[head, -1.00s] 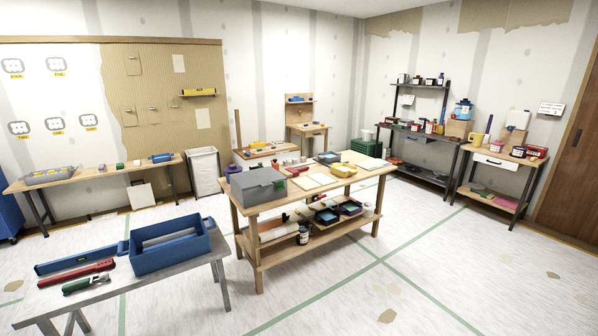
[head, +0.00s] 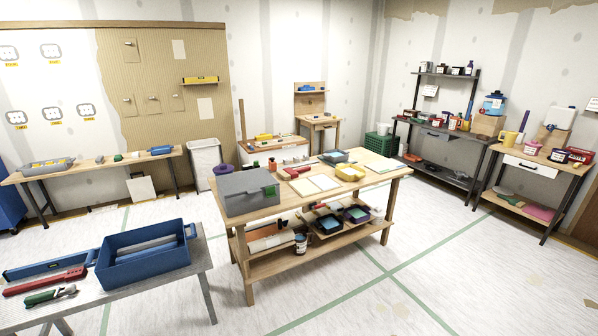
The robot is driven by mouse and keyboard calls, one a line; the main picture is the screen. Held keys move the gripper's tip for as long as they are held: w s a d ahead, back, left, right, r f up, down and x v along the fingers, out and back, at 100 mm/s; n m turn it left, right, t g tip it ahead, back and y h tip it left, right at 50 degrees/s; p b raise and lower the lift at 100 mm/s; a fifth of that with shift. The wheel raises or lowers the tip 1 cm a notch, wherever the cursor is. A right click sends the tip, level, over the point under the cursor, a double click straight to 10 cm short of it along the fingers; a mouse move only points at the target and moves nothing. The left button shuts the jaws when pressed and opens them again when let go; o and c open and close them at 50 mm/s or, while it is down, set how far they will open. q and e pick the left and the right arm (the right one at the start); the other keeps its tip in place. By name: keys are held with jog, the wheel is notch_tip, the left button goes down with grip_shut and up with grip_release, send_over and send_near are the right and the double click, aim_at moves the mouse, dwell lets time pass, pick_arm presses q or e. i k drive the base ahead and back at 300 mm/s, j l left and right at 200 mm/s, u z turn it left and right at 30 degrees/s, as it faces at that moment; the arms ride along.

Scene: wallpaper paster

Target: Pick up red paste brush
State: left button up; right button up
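No object is clearly recognisable as the red paste brush at this size. A small red item (head: 297,172) lies on top of the wooden worktable in the middle, among papers and trays. A long red tool (head: 44,281) lies on the grey bench at the lower left, beside a green-handled tool (head: 50,295). Several small red items also stand on the shelves and table at the right, too small to tell apart. Neither of my grippers shows in the head view.
The wooden worktable (head: 262,263) carries a grey toolbox (head: 246,194) and a yellow tray (head: 350,172). A blue toolbox (head: 147,256) stands on the grey bench (head: 150,297). A metal shelf (head: 430,165) and side table (head: 530,166) stand right. Floor right of the worktable is open.

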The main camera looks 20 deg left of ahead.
aim_at(289, 173)
jog(key=i+l, duration=0.15)
jog(key=i, duration=0.35)
jog(key=i+l, duration=0.2)
jog(key=i, duration=0.3)
jog(key=i+l+z, duration=0.1)
jog(key=i, duration=0.4)
